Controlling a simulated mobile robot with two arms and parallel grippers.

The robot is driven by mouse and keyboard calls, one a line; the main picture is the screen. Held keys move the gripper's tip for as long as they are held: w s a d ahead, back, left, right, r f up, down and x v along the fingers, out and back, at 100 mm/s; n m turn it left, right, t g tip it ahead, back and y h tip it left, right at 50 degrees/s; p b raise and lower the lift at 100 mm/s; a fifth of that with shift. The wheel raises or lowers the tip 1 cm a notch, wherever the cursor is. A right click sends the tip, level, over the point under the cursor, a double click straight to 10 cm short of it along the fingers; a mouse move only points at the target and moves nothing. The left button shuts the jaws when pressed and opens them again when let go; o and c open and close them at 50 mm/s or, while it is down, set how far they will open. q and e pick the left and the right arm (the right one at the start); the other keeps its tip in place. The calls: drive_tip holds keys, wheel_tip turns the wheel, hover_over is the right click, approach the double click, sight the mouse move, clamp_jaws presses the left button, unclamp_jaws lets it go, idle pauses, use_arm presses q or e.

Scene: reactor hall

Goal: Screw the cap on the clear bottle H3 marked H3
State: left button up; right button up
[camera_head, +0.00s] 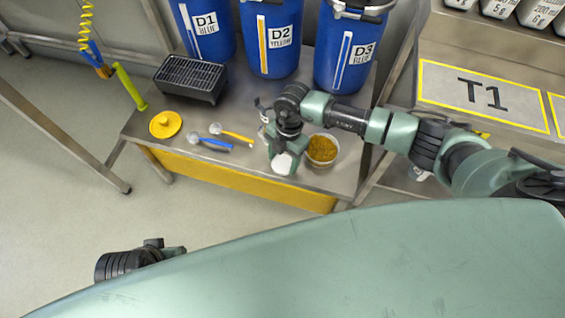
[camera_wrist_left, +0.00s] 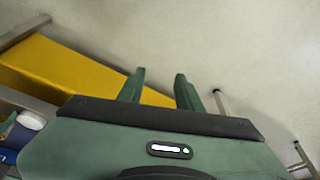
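My right gripper (camera_head: 284,150) points down over the steel bench. A white round thing (camera_head: 283,164) shows at its fingertips, low at the bench top. I cannot tell whether it is a cap or a bottle, or whether the fingers press on it. No H3 mark is readable and no clear bottle can be made out. My left gripper (camera_wrist_left: 160,82) is open and empty in the left wrist view, away from the bench top, with floor and a yellow panel behind its fingers. In the head view only part of my left arm shows, at lower left.
A tub of yellow-brown grains (camera_head: 322,149) stands close right of my right gripper. Blue and yellow scoops (camera_head: 210,140), a yellow lid (camera_head: 165,124) and a black grated box (camera_head: 190,78) are to the left. Blue drums (camera_head: 270,45) stand behind. Bench (camera_head: 240,170) front-middle is clear.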

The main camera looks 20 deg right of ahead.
sight(283, 162)
drive_tip(key=c, duration=0.3)
